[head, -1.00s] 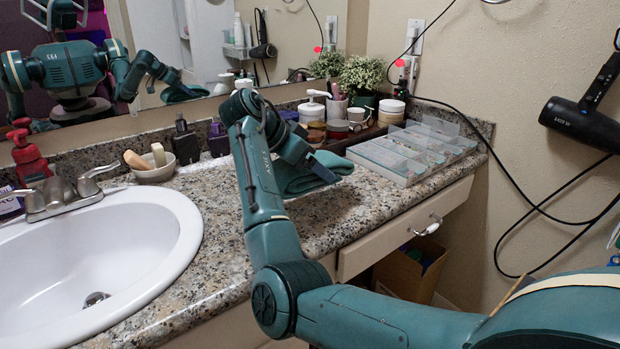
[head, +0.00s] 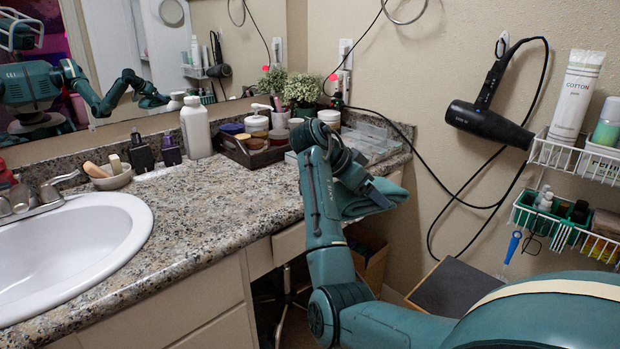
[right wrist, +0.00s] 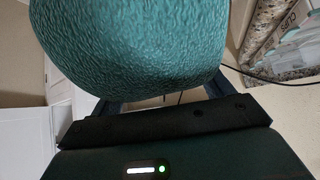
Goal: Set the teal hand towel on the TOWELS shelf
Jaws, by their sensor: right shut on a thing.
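The teal hand towel (head: 362,200) is folded and held in my right gripper (head: 372,190), near the front right edge of the counter. In the right wrist view the towel (right wrist: 130,45) fills the upper left, with the gripper's fingers (right wrist: 165,102) at its lower edge. My right gripper is shut on it. My forearm hides part of the towel in the head view. My left gripper is not directly in view. I see no shelf marked TOWELS in either view.
The granite counter (head: 215,210) holds a sink (head: 70,250), a tray (head: 245,153) of jars and a clear organizer (head: 370,145). A black hair dryer (head: 490,120) and its looping cable hang on the wall. Wire baskets (head: 570,160) are at right. A cardboard box (head: 370,265) stands below.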

